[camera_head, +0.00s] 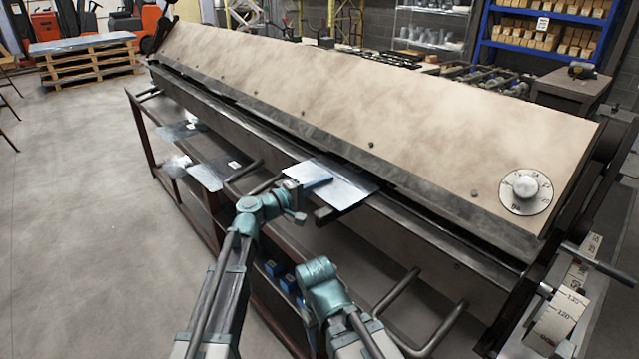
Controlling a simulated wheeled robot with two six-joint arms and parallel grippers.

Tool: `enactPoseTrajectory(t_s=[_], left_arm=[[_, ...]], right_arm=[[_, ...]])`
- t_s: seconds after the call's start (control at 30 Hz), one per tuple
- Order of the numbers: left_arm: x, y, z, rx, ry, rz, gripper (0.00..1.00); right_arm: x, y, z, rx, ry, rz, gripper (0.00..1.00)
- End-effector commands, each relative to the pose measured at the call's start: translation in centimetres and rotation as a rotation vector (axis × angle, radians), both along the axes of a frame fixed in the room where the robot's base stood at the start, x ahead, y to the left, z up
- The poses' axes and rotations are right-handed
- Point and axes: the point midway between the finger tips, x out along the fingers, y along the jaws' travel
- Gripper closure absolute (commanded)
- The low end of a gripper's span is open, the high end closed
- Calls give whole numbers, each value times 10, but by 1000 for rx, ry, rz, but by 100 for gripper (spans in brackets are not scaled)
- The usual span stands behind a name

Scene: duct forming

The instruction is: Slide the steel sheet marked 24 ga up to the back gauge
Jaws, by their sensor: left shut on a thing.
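A bright steel sheet (345,190) lies at the front of the long bending machine (330,98), its far edge close to or under the dark clamping edge. I cannot read a gauge mark on it. My left gripper (303,188) is at the sheet's near left corner, shut on the sheet, with a blue bar-like part lying over its surface. The back gauge is not visible; the machine's upper beam covers the area behind the sheet. My right arm's teal joint shows at the bottom middle, but its gripper cannot be made out.
Other thin sheets (213,173) with white labels lie on the rack (165,165) at the left. Bent handle bars (440,325) stick out in front of the machine. A dial (525,191) is at its right end. Small blue items (273,268) sit low.

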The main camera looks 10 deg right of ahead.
Motion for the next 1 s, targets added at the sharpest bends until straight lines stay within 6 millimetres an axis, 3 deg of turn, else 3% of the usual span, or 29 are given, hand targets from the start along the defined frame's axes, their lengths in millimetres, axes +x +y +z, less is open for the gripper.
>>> enactPoseTrajectory(t_s=[0.03,0.13,0.33,0.8,1.0], left_arm=[[17,-14,3,-10,-1,1,100],[17,-14,3,-10,-1,1,100],[17,-14,3,-8,0,1,60],[17,-14,0,1,-2,1,60],[9,-4,-1,2,-1,1,60]], right_arm=[[0,0,1,0,0,0,30],[0,0,1,0,0,0,30],[0,0,1,0,0,0,30],[0,0,0,0,0,0,30],[0,0,-1,0,0,0,30]])
